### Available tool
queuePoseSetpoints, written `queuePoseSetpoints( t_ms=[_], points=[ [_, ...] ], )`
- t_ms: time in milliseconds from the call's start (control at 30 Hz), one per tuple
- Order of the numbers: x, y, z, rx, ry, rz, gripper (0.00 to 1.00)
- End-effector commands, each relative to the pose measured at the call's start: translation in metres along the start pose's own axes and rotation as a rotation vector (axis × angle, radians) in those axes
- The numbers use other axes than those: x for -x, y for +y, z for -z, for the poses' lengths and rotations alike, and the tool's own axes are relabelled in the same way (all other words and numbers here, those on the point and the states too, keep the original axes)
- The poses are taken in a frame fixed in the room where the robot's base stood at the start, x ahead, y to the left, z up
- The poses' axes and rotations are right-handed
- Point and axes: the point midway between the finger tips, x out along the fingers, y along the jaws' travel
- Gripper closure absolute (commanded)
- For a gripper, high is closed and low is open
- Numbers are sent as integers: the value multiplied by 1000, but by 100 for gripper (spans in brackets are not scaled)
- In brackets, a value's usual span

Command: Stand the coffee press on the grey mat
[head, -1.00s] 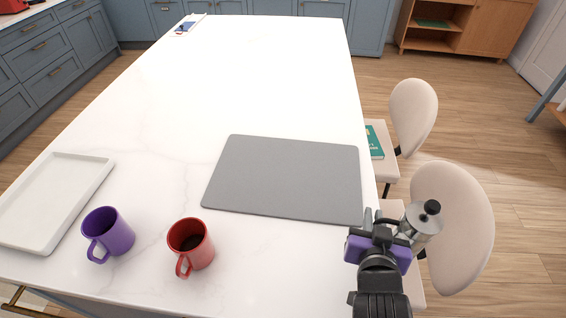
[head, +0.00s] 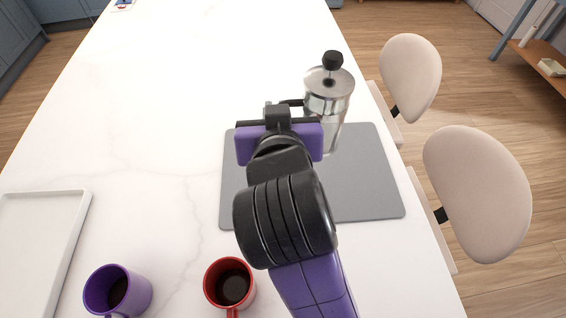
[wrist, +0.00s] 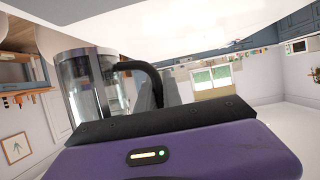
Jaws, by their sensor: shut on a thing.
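The coffee press (head: 328,100) is a clear cylinder with a silver lid and a black knob. It is upright in the head view, over the far part of the grey mat (head: 365,185). I cannot tell whether its base touches the mat. My gripper (head: 288,108) is to the left of the press and shut on its black handle. The wrist view shows the press (wrist: 88,88) beside my gripper, with the curved black handle (wrist: 145,68) reaching toward the fingers.
A red mug (head: 230,285) and a purple mug (head: 117,290) stand on the white counter (head: 150,150) in front of the mat. A white tray (head: 75,225) lies at the left. Two pale chairs (head: 478,190) stand along the right edge.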

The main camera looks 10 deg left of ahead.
Motion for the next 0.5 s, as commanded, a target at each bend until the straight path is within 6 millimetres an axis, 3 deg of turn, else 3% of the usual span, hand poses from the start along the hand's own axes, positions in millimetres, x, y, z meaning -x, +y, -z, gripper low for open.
queuePoseSetpoints(
  t_ms=[300,500],
  points=[
    [-30,0,-73,2,-5,-1,100],
    [-44,-1,-107,1,-1,0,100]
  ],
)
